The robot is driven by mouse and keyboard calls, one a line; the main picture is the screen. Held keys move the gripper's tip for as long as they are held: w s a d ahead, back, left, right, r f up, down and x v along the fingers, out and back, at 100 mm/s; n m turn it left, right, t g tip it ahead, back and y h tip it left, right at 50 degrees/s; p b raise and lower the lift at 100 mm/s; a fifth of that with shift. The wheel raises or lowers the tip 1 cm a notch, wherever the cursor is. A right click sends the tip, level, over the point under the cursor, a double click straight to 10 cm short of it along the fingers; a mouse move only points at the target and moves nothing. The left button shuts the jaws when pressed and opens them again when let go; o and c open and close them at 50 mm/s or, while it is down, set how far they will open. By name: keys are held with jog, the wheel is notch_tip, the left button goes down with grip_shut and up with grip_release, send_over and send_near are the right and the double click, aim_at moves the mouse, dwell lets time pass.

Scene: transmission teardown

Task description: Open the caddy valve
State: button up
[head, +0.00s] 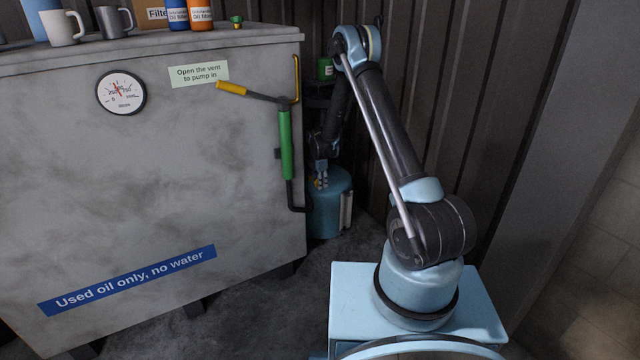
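The caddy (323,220) looks to be the blue cylinder standing on the floor in the narrow gap between the grey tank and the corrugated wall. A pale upright strip (347,210) runs along its right side. My gripper (320,181) points down at the top of the caddy, at the end of my arm. A small yellow part shows right at its fingertips, which may be the valve. The gripper covers most of that spot, so I cannot tell whether it touches the part or whether its fingers are open.
The grey tank (150,180) fills the left, with a gauge (121,92), a green pump handle (286,145) and a yellow-gripped lever (232,89) sticking out. Mugs (62,28) and oil filters (200,14) stand on top. Corrugated walls close the gap behind and right.

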jog(key=shift+r, duration=0.1)
notch_tip(320, 180, up, 12)
jog(key=s, duration=0.2)
jog(key=shift+s+a+f, duration=0.15)
jog(key=shift+a+f, duration=0.1)
dwell(0.4)
notch_tip(320, 180, up, 5)
jog(key=d+y, duration=0.1)
jog(key=d, duration=0.1)
jog(key=shift+g, duration=0.4)
jog(key=f, duration=0.5)
jog(key=w+a+f, duration=0.1)
jog(key=f, duration=0.5)
jog(key=w+f, duration=0.1)
jog(key=f, duration=0.4)
jog(key=shift+w+a+f, duration=0.15)
jog(key=shift+a+f, duration=0.1)
jog(key=shift+f, duration=0.1)
jog(key=shift+c, duration=0.3)
grip_shut()
